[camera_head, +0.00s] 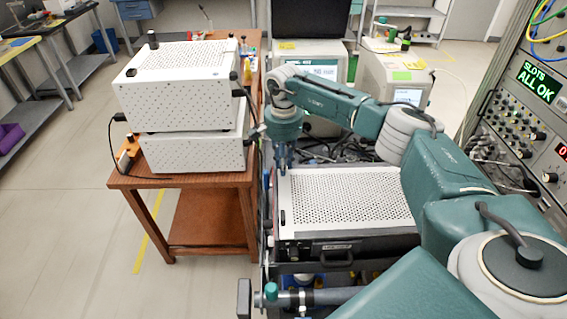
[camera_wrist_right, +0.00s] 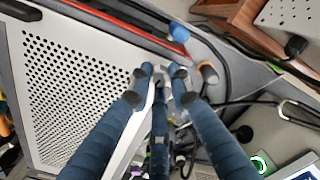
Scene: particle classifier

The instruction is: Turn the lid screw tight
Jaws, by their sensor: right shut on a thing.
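The white perforated lid (camera_head: 345,200) lies flat on the dark-fronted particle classifier (camera_head: 338,249) in the middle of the head view. In the right wrist view the lid (camera_wrist_right: 60,75) fills the left side. My right gripper (camera_head: 283,166) points down at the lid's far left corner. Its fingers (camera_wrist_right: 166,76) are closed together at the lid's edge in the right wrist view. They are shut on the lid screw, which they almost fully hide. How deep the screw sits cannot be seen. My left gripper is not in view.
A wooden table (camera_head: 185,181) with two stacked white perforated boxes (camera_head: 175,85) stands close on the left. Cables lie behind the classifier. An instrument rack (camera_head: 515,130) on the right has a screen (camera_head: 540,82) reading "SLOTS ALL OK".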

